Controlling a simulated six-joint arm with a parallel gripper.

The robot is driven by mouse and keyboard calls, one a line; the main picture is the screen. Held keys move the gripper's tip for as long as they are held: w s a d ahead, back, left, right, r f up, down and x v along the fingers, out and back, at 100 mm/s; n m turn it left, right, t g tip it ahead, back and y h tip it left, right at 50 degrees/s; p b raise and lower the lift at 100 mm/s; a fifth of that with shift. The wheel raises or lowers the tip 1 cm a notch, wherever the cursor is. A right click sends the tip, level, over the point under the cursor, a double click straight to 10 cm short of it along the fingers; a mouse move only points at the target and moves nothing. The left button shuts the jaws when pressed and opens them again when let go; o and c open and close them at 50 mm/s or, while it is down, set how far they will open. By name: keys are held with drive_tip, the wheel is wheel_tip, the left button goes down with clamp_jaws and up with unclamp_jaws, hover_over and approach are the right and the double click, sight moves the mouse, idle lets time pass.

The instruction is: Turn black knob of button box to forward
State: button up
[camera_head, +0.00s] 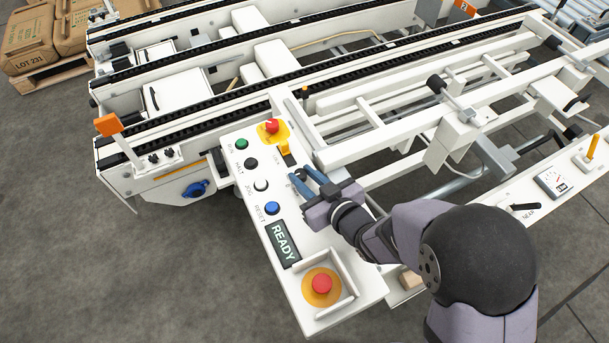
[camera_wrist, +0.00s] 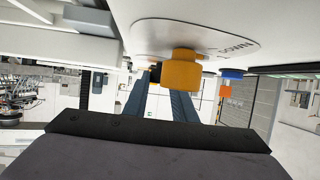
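The button box (camera_head: 262,236) is a white panel in the head view with a row of buttons. A small black knob (camera_head: 301,173) shows on its right side, partly hidden by my fingers; its pointing direction is not readable. My gripper (camera_head: 304,175) has its two blue fingers apart, one on either side of the knob; whether they touch it is unclear. In the wrist view the fingers (camera_wrist: 158,92) point away from the camera, and a dark piece, perhaps the knob, shows near their tips. An orange-yellow knob (camera_wrist: 182,69) on a white labelled plate stands in front of the right finger.
Near the gripper are a green button (camera_head: 242,144), a black button (camera_head: 251,163), a white button (camera_head: 261,185), a blue button (camera_head: 272,208), a READY display (camera_head: 283,243) and a red emergency button (camera_head: 322,284) in a guard. A red button (camera_head: 272,127) sits above. Conveyor rails (camera_head: 380,138) lie to the right.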

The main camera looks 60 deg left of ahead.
drive_tip(key=shift+s+m+t+b, duration=0.15)
drive_tip(key=shift+m+t+b, duration=0.35)
drive_tip(key=shift+t+b, duration=0.15)
drive_tip(key=shift+r, duration=0.1)
drive_tip(key=o, duration=1)
drive_tip(key=shift+o, duration=0.2)
drive_tip(key=shift+b+v, duration=0.35)
drive_tip(key=shift+v, duration=3.25)
